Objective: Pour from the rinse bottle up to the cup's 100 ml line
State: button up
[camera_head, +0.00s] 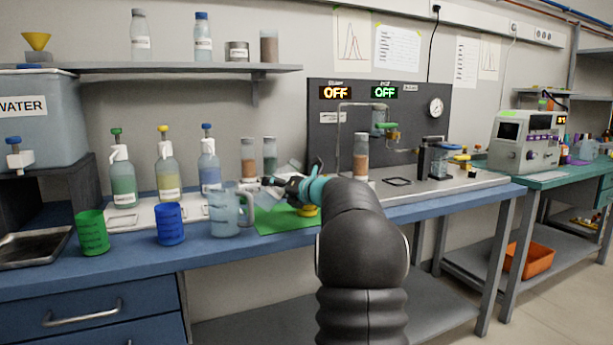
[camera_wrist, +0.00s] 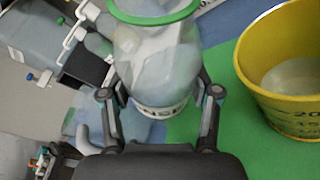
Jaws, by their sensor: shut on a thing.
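My gripper (camera_wrist: 158,92) is shut on the rinse bottle (camera_wrist: 155,58), a clear, greyish bottle with a green ring at its rim and a partly readable dark-lettered label. The yellow cup (camera_wrist: 262,92) is to the right of the bottle in the wrist view, apart from it, with dark graduation marks. A pale, shallow pool shows inside the cup; its level against the 100 ml line cannot be read. In the head view my gripper (camera_head: 283,184) is above the green mat (camera_head: 275,222), and the yellow cup (camera_head: 307,211) is mostly hidden by my arm.
A clear jug (camera_head: 226,212), a blue cup (camera_head: 170,226) and a green cup (camera_head: 91,232) stand left of the mat. Pump bottles (camera_head: 166,178) stand behind them. A brown-filled cylinder (camera_head: 361,160) stands at the control panel (camera_head: 415,110).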

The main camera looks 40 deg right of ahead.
jog(key=shift+d+f+n, duration=0.15)
jog(key=shift+f+n, duration=0.4)
jog(key=shift+n, duration=0.05)
jog(key=shift+a+r+n+g+h, duration=0.15)
jog(key=shift+a+n+g+h, duration=0.2)
jog(key=shift+n, duration=0.2)
jog(key=shift+a+r+n+g+h, duration=0.1)
jog(key=shift+n+g+h, duration=0.15)
jog(key=shift+n+h, duration=0.25)
jog(key=n+h, duration=0.1)
jog(key=n+g, duration=0.1)
jog(key=n, duration=0.1)
jog(key=shift+w+f+h, duration=0.1)
jog(key=shift+f+h, duration=0.15)
jog(key=shift+h, duration=0.1)
